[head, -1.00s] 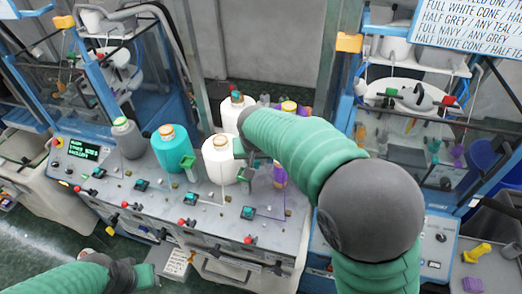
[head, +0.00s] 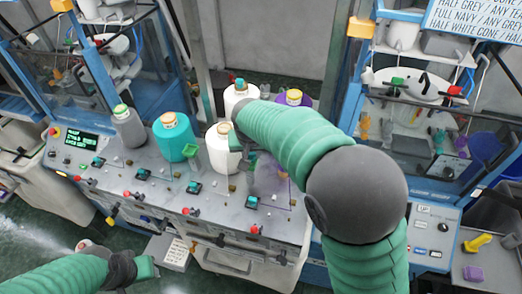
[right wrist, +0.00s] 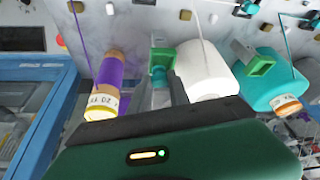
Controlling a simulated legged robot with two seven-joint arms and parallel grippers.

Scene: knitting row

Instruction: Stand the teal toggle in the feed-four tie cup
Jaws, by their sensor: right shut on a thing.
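The teal toggle (right wrist: 158,75) is between the fingers of my right gripper (right wrist: 160,92) in the right wrist view. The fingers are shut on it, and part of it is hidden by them. A green square cup (right wrist: 163,56) is right at the toggle's far end; I cannot tell whether the toggle is inside it or just in front. In the head view my right forearm hides most of the right gripper, beside the white cone (head: 220,152). My left gripper (head: 146,267) is low at the left, away from the cones; its jaw opening is unclear.
The teal cone (head: 172,143) has another green cup (right wrist: 262,66) beside it. A grey cone (head: 128,130) stands further left. A purple cone (right wrist: 110,72) stands on the other side of the gripper. Small switches line the panel (head: 140,205). A tray with yellow and purple pieces is at right.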

